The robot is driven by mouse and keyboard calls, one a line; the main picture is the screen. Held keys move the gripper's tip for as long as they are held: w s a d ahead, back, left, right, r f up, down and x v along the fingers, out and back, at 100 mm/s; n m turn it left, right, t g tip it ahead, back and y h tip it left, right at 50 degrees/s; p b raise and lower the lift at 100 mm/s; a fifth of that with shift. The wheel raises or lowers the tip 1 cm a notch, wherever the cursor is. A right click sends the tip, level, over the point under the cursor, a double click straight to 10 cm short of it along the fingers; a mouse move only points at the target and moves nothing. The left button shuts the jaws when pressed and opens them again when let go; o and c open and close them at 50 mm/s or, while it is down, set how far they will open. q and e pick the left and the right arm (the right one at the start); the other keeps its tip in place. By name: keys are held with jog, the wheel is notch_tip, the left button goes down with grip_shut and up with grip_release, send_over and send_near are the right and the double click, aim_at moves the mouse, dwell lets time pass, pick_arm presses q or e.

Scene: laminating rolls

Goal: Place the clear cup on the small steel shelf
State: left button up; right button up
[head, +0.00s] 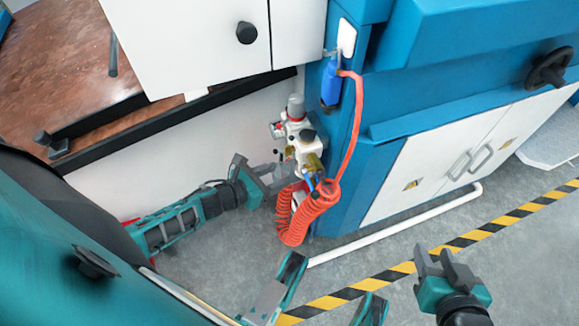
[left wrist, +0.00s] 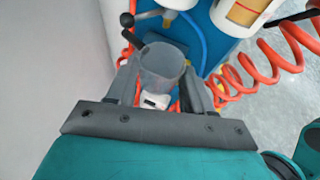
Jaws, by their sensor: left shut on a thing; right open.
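The clear cup (left wrist: 162,68) is a greyish see-through cylinder in the left wrist view. It stands between the two fingers of my left gripper (left wrist: 160,82), which is shut on it. In the head view my left gripper (head: 279,176) is low beside the blue machine, close to the white valve unit, and I cannot make out the cup there. My right gripper (head: 434,260) is open and empty over the floor at the lower right. I cannot pick out the small steel shelf in either view.
The white valve unit (head: 300,140) and a coiled red hose (head: 312,212) are right by my left gripper. The blue machine (head: 425,85) stands behind them. A white pipe (head: 400,222) and yellow-black floor tape (head: 520,211) run across the grey floor.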

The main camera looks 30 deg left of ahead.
aim_at(287, 168)
pick_arm(q)
jog(key=w, duration=0.1)
jog(key=w+d, duration=0.1)
jog(key=w, duration=0.1)
jog(key=w+d, duration=0.1)
jog(key=w, duration=0.1)
jog(key=shift+b, duration=0.3)
jog(key=shift+s+f, duration=0.15)
jog(key=shift+f, duration=0.25)
jog(key=shift+r, duration=0.1)
pick_arm(e)
jog(key=shift+w+a+r, duration=0.15)
jog(key=shift+w, duration=0.2)
pick_arm(q)
jog(key=o, duration=1.1)
jog(key=shift+f, duration=0.2)
jog(key=shift+r, duration=0.1)
